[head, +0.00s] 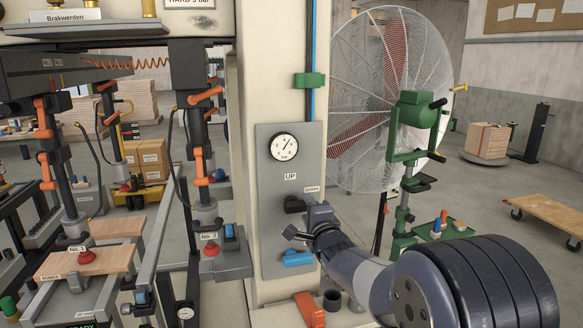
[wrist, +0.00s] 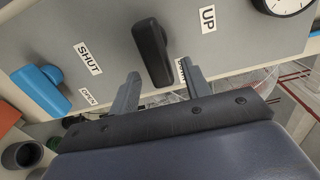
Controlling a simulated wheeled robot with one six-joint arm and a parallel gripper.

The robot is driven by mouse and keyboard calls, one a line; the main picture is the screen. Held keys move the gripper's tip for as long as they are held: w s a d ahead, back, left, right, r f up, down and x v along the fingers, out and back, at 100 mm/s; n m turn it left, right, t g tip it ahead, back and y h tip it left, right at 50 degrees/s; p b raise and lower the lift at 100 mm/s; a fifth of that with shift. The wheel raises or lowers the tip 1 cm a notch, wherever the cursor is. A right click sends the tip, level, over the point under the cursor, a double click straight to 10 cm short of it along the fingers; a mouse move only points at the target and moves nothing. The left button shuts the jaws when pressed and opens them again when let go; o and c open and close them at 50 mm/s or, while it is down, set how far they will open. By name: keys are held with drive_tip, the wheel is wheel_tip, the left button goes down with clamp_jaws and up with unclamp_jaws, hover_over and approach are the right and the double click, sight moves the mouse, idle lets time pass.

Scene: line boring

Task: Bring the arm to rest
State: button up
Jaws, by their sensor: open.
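My arm (head: 355,265) reaches from the lower right towards the grey control panel (head: 268,160) on the cream column. My gripper (head: 303,222) is at the panel, just below the black lever (head: 293,204). In the wrist view, my gripper (wrist: 159,70) is open, with one finger on each side of the lower end of the black lever (wrist: 150,45). I cannot tell whether either finger touches it. The right finger partly hides a small label; an UP label (wrist: 208,19) is beside it.
A blue lever (head: 298,258) sits lower on the panel, by SHUT (wrist: 88,58) and OPEN labels. A pressure gauge (head: 284,147) is above. A large fan (head: 385,100) on a green stand is to the right. Boring stations with wooden boards (head: 90,262) stand left.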

drive_tip(key=b+v, duration=0.2)
drive_tip(key=v, duration=0.6)
drive_tip(key=p+x, duration=0.3)
drive_tip(key=x, duration=0.7)
drive_tip(key=shift+r, duration=0.1)
drive_tip(key=shift+w+a, duration=0.1)
drive_tip(key=shift+w, duration=0.25)
drive_tip(key=shift+s+r+n, duration=0.1)
drive_tip(key=shift+r+n, duration=0.1)
drive_tip(key=shift+n, duration=0.7)
drive_tip(key=shift+s+r+n, duration=0.1)
drive_tip(key=shift+r+n, duration=0.1)
drive_tip(key=shift+n, duration=0.7)
drive_tip(key=shift+w, duration=0.1)
drive_tip(key=shift+b, duration=0.4)
